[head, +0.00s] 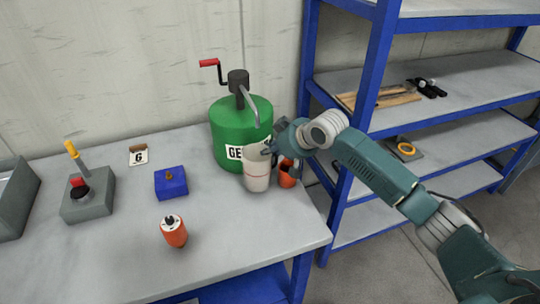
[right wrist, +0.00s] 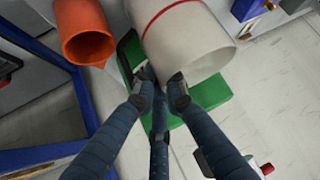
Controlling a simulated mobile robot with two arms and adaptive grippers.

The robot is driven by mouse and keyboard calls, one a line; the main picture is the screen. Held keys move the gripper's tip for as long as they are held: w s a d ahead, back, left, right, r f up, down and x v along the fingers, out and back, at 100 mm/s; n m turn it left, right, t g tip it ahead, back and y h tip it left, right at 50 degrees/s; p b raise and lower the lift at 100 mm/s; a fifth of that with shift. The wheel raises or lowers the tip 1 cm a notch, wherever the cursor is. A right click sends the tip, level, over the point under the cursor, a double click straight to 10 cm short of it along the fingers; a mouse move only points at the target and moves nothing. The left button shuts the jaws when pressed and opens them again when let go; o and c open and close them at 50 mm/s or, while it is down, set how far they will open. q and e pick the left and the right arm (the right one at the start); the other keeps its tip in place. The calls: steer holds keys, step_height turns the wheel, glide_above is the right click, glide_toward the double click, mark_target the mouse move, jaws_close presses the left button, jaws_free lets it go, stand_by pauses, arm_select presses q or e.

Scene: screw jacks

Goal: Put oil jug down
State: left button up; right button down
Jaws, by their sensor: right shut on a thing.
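The oil jug (head: 257,176), whitish with a red line around it, is upright in front of the green drum at the right end of the table. My right gripper (head: 272,148) is shut on the jug near its upper part. In the right wrist view the jug (right wrist: 192,42) fills the top middle, with the fingers (right wrist: 160,88) at its rim. I cannot tell whether the jug's base touches the table. An orange cup-like piece (head: 287,178) is right beside the jug; it also shows in the right wrist view (right wrist: 86,32). My left gripper is out of view.
The green drum (head: 228,118) with a crank stands close behind the jug. The front of the table (head: 235,230) is clear. A blue-framed shelf (head: 372,75) stands right.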

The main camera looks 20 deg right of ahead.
step_height(320, 180, down, 3)
steer(key=shift+a+r+p, duration=0.1)
steer(key=shift+p, duration=0.3)
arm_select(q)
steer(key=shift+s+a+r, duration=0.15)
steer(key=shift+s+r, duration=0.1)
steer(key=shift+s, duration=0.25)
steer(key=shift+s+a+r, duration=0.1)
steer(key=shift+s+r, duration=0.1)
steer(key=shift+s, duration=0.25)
arm_select(e)
steer(key=c, duration=1.8)
jaws_free()
steer(key=shift+f, duration=0.2)
arm_select(q)
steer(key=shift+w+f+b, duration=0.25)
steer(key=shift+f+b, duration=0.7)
steer(key=shift+b, duration=0.05)
arm_select(e)
steer(key=v, duration=1.2)
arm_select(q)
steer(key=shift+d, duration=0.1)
arm_select(e)
steer(key=shift+r, duration=0.1)
